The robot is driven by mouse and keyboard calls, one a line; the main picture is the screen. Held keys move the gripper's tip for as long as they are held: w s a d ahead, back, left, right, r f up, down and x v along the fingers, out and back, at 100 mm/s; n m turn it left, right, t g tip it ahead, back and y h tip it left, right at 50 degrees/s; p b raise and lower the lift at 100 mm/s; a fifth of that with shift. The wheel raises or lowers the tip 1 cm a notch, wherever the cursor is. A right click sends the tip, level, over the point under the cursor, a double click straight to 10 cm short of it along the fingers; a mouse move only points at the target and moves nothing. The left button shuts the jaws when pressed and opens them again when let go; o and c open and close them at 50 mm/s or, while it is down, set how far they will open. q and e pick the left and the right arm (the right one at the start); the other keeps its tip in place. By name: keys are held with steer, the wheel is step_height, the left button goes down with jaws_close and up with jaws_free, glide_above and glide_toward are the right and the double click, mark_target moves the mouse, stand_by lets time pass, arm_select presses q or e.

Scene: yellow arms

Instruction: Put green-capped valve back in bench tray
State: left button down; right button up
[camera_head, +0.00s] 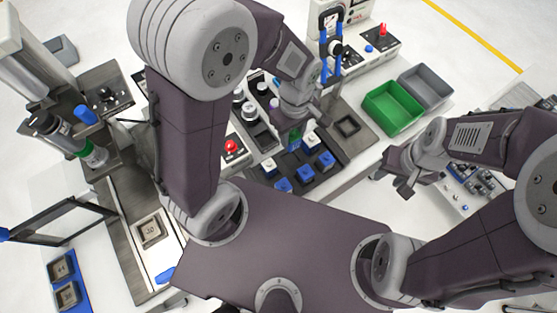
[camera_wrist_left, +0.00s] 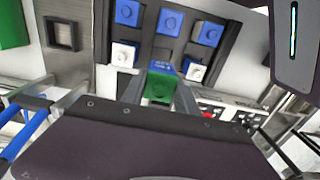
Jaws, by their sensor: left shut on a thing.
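The green-capped valve (camera_wrist_left: 160,88) is between the fingers of my left gripper in the left wrist view; its green cap faces that camera. My left gripper (camera_head: 294,128) is shut on it, and the valve (camera_head: 294,138) is partly hidden by the wrist in the head view. It is over or at the far edge of the dark bench tray (camera_head: 293,163); I cannot tell if it touches. The tray (camera_wrist_left: 166,47) holds several blue- and white-capped valves. My right gripper (camera_head: 396,178) looks open and empty, off the bench to the right.
A green bin (camera_head: 392,109) and a grey bin (camera_head: 426,86) stand to the right of the tray. An empty square fixture (camera_head: 347,126) sits just right of the tray.

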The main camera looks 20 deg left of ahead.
mark_target(290, 147)
arm_select(q)
steer(key=f, duration=0.1)
steer(key=d+f, duration=0.1)
steer(key=shift+f, duration=0.35)
steer(key=f, duration=0.2)
steer(key=a, duration=0.1)
steer(key=shift+s+f, duration=0.3)
steer(key=shift+f, duration=0.1)
steer(key=shift+w+a+f, duration=0.1)
steer(key=shift+a+f, duration=0.05)
steer(key=shift+f+b, duration=0.3)
steer(key=f, duration=0.3)
steer(key=shift+d, duration=0.3)
steer(key=shift+w+f, duration=0.1)
steer(key=shift+f, duration=0.2)
steer(key=shift+a, duration=0.15)
arm_select(e)
steer(key=shift+s+f, duration=0.1)
steer(key=shift+f, duration=0.3)
